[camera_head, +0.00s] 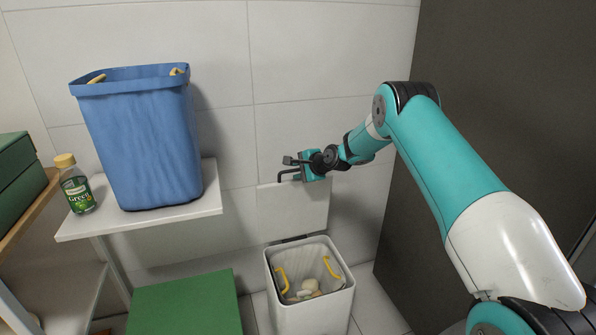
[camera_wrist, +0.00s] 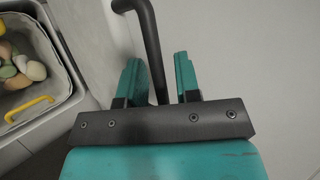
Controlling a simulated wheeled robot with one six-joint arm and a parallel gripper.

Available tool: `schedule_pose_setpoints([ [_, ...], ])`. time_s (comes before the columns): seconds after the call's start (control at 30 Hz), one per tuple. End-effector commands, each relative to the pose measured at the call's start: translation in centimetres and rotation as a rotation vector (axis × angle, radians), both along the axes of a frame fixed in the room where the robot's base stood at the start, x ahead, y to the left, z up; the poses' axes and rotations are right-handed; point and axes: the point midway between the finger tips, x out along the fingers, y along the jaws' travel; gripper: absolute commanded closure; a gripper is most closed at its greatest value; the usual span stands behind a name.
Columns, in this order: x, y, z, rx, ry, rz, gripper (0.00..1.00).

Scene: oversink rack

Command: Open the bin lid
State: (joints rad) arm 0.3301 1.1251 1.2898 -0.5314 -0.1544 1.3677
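The white bin (camera_head: 312,310) stands on the floor by the wall, with its top open. Its pale lid (camera_head: 293,210) is raised roughly upright behind the opening, near the wall. A dark bent handle (camera_head: 288,173) is at the lid's upper edge. My gripper (camera_head: 298,164) is at the top of the lid, beside the handle. In the wrist view, the handle (camera_wrist: 150,35) runs between the two teal fingers of my gripper (camera_wrist: 157,62). The fingers are apart, with gaps on both sides of the bar. Whether either finger touches it is hard to tell.
The bin holds a grey liner, yellow handles (camera_head: 281,279) and several rounded items (camera_head: 309,286). A blue container (camera_head: 145,140) and a green bottle (camera_head: 76,186) stand on a white shelf (camera_head: 140,225) at left. A green box (camera_head: 185,305) sits below. A dark panel (camera_head: 490,90) is at right.

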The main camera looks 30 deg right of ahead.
Motion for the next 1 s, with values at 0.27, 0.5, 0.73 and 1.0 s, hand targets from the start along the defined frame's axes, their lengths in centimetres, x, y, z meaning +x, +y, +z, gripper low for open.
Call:
schedule_pose_setpoints([
  [0.27, -0.2, 0.2, -0.4, 0.005, 0.009, 0.004, 0.63],
  [0.5, -1.4, -0.2, 0.6, 0.006, 0.01, 0.002, 0.63],
  [0.73, -5.7, -1.8, 3.8, 0.005, 0.005, -0.003, 0.63],
  [1.0, -11.0, -3.6, 7.4, 0.002, 0.001, -0.004, 0.63],
])
